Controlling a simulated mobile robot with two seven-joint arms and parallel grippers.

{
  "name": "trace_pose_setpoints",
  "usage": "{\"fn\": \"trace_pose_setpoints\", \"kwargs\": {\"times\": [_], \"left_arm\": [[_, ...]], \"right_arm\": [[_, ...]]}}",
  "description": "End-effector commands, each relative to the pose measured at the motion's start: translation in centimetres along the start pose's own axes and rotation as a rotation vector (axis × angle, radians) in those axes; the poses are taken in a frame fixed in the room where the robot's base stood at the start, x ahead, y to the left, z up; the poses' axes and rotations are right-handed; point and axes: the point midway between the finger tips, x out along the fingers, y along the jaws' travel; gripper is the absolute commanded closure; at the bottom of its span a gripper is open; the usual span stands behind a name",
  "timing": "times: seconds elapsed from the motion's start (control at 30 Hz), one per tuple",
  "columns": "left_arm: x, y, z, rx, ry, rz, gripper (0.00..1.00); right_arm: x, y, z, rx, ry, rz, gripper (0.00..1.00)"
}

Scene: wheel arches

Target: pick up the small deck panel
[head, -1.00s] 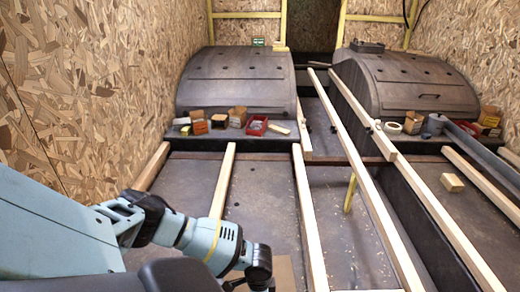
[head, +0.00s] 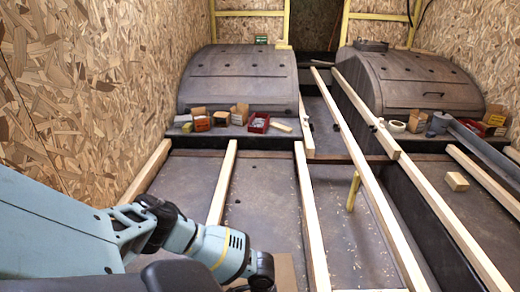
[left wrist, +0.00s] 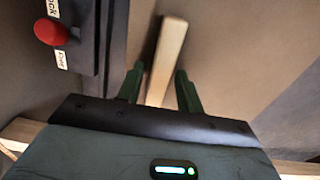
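A small brown flat piece (head: 287,272), possibly the small deck panel, shows at the bottom of the head view, mostly hidden by my left wrist and the picture's edge. My left arm comes in from the left and ends beside it, with the fingers out of sight there. In the left wrist view, my left gripper (left wrist: 160,88) has its two dark green fingers spread apart. A pale wooden strip (left wrist: 168,48) shows between and beyond them; I cannot tell whether it belongs to the panel. My right gripper is not in view.
Long pale battens (head: 312,215) run across the dark floor. A yellow post (head: 353,190) stands between two of them. Two dark wheel arches (head: 238,80) stand at the back, with small boxes (head: 240,113) in front. A red knob (left wrist: 51,31) shows in the left wrist view.

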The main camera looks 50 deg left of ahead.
Motion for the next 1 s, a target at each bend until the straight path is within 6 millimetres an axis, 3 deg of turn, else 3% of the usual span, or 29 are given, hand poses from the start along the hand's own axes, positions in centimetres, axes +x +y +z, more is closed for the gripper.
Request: {"fn": "trace_pose_setpoints", "kwargs": {"times": [0.03,0.27,0.73,1.0], "left_arm": [[0.0,0.0,0.0,0.000,0.000,0.000,0.70],[0.0,0.0,0.0,0.000,0.000,0.000,1.00],[-0.4,-0.1,0.0,-0.001,0.002,-0.002,1.00],[-4.4,-0.2,-0.1,-0.001,0.005,-0.003,1.00]], "right_arm": [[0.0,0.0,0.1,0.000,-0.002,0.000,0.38],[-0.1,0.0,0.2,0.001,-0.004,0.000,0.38],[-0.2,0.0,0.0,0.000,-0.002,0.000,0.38],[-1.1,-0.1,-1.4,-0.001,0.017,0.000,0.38]]}}
